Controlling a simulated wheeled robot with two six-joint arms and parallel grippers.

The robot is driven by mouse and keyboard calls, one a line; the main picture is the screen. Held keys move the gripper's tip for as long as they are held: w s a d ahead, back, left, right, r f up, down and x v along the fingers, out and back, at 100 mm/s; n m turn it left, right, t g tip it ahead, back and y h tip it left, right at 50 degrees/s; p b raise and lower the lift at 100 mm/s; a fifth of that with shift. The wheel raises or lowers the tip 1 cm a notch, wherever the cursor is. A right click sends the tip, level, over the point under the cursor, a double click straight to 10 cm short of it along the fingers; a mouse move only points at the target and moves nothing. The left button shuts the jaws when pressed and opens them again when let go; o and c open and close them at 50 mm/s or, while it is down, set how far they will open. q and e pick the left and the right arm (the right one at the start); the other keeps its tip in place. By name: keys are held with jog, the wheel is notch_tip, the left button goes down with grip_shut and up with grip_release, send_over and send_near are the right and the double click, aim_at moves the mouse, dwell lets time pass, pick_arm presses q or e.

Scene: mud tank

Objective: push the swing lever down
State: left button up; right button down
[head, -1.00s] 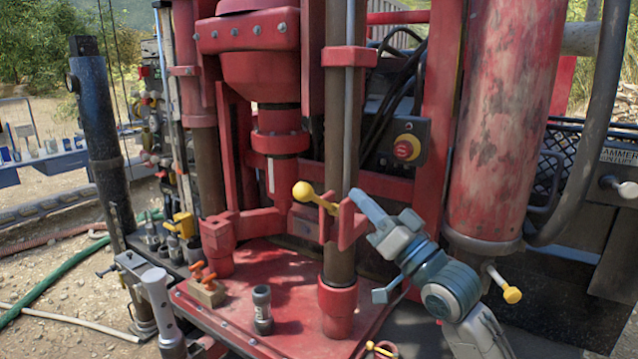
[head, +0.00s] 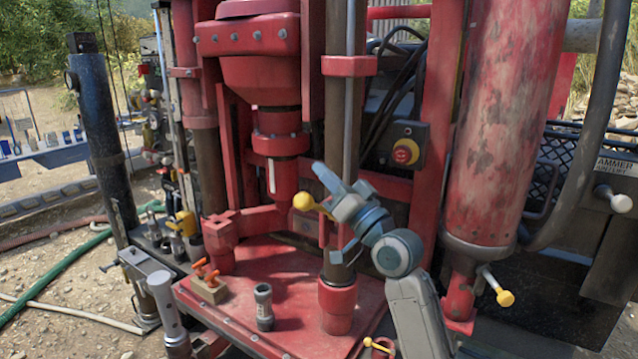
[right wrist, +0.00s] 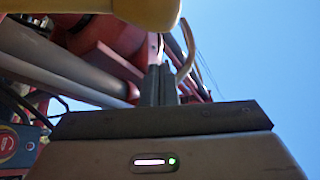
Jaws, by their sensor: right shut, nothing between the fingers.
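The swing lever (head: 304,201) has a yellow ball end on a short yellow arm, sticking out left from a red bracket on the brown column. It tilts up slightly to the left. My right gripper (head: 321,174) is shut and empty. In the head view its fingertips point up and left, just above and right of the ball; I cannot tell whether they touch. The gripper and wrist cover much of the bracket. In the right wrist view the shut fingers (right wrist: 160,86) point up, with a large yellow shape (right wrist: 95,12) close above the camera. My left gripper is not visible.
A red deck (head: 285,282) below carries a small dark cylinder (head: 264,307) and a block with orange handles (head: 207,285). A large red cylinder (head: 500,140) and a yellow-tipped handle (head: 504,297) stand right. An emergency button (head: 404,152) sits behind.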

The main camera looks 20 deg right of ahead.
aim_at(319, 207)
jog(key=f, duration=0.1)
jog(key=a+f, duration=0.1)
jog(key=f, duration=0.1)
jog(key=shift+s+a+f+p, duration=0.25)
jog(key=shift+s+f+p, duration=0.1)
jog(key=shift+s+f, duration=0.05)
jog(key=shift+w, duration=0.1)
